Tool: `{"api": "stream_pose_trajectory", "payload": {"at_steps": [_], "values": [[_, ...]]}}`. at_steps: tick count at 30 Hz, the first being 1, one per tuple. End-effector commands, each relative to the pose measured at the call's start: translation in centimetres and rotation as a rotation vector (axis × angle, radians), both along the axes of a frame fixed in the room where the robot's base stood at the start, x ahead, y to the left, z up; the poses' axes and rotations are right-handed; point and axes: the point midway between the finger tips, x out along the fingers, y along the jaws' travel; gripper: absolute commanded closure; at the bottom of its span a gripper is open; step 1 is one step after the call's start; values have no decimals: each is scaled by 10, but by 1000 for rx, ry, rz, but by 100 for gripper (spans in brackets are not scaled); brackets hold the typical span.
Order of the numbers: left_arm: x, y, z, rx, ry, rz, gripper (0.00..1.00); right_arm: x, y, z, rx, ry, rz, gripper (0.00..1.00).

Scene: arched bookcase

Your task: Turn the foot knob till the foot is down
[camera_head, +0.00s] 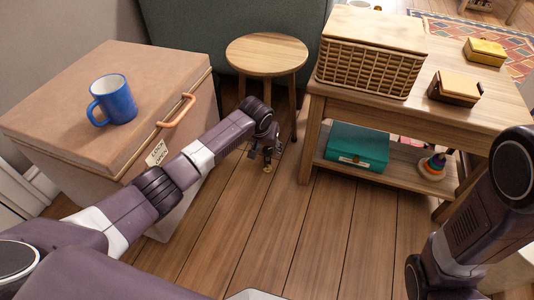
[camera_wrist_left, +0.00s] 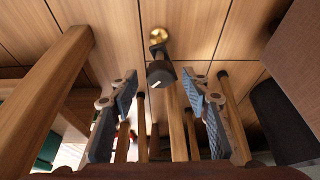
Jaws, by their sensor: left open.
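The dark foot knob (camera_wrist_left: 160,73) with a white mark shows in the left wrist view, at the end of a wooden leg (camera_wrist_left: 176,125). A round brass foot (camera_wrist_left: 158,37) is just beyond the knob, and in the head view the brass foot (camera_head: 267,169) is small and low beside the round stool (camera_head: 266,54). I cannot tell whether it touches the floor. My left gripper (camera_head: 265,152) is open, and its blue-padded fingers (camera_wrist_left: 160,80) are on either side of the knob, apart from it. My right gripper is out of view; only its arm shows.
A tan chest (camera_head: 90,135) with a blue mug (camera_head: 113,100) stands left of my left arm. A wooden table (camera_head: 420,110) bears a wicker basket (camera_head: 370,73); its lower shelf holds a teal box (camera_head: 357,148). The wooden floor (camera_head: 310,240) is clear in front.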

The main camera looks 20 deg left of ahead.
Motion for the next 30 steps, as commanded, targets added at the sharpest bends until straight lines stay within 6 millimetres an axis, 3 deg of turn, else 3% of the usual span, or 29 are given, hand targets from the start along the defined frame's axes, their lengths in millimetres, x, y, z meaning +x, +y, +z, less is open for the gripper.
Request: {"api": "stream_pose_trajectory", "payload": {"at_steps": [14,24,30], "values": [[4,0,-7,0,-1,1,58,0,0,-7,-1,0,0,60],[4,0,-7,0,0,1,95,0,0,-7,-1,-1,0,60],[3,1,-6,0,1,-7,98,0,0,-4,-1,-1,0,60]]}}
